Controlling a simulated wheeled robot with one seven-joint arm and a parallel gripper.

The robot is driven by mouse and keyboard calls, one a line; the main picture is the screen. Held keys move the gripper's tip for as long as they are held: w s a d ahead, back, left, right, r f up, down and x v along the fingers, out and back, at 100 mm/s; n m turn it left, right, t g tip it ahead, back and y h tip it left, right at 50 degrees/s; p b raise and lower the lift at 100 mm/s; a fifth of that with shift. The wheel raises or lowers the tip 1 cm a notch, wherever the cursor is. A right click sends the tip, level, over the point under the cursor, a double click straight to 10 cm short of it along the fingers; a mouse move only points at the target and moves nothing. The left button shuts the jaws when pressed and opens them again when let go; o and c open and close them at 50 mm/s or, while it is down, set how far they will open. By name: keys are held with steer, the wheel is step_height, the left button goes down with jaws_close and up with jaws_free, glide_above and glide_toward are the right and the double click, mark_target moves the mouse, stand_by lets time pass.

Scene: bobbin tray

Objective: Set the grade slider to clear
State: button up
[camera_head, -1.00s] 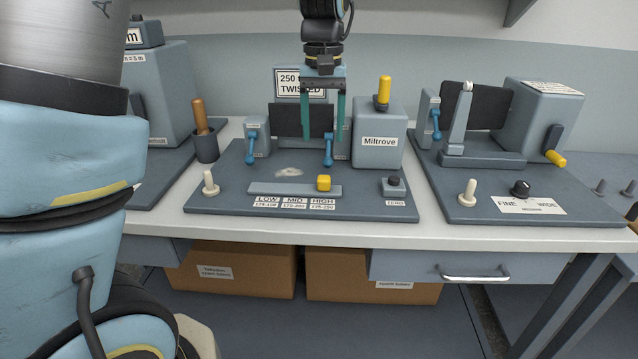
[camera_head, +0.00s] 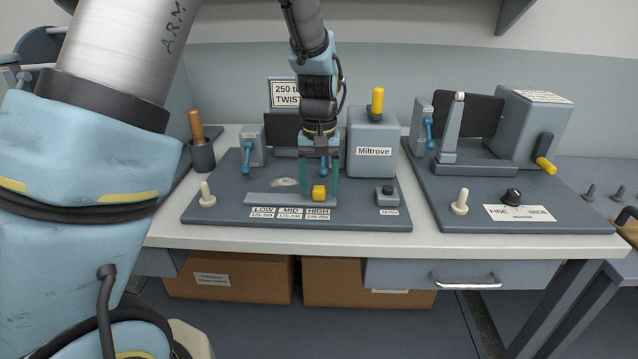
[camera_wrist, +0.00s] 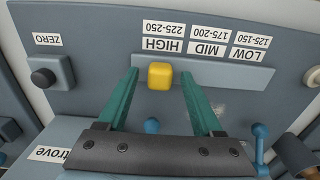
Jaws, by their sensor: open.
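The slider is a grey bar (camera_head: 272,199) on the front of the middle machine's dark base, with a yellow knob (camera_head: 319,193) at its right end, by the HIGH label (camera_head: 318,211). LOW (camera_head: 263,211) and MID (camera_head: 290,211) labels lie to its left; I see no label reading clear. My gripper (camera_head: 320,194) is open, pointing down, with one green finger on each side of the knob. In the wrist view the knob (camera_wrist: 160,76) shows between the fingertips (camera_wrist: 160,75), with a gap on both sides. I cannot tell whether the tips reach its height.
A dark ZERO button (camera_head: 387,190) is right of the slider and a cream peg (camera_head: 207,194) stands left. Behind are blue levers (camera_head: 246,160) and the Miltrove box (camera_head: 372,150). Another machine (camera_head: 520,185) stands at right. The base in front of the labels is bare.

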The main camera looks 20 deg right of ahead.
steer(key=shift+c, duration=0.4)
jaws_close()
stand_by(0.9)
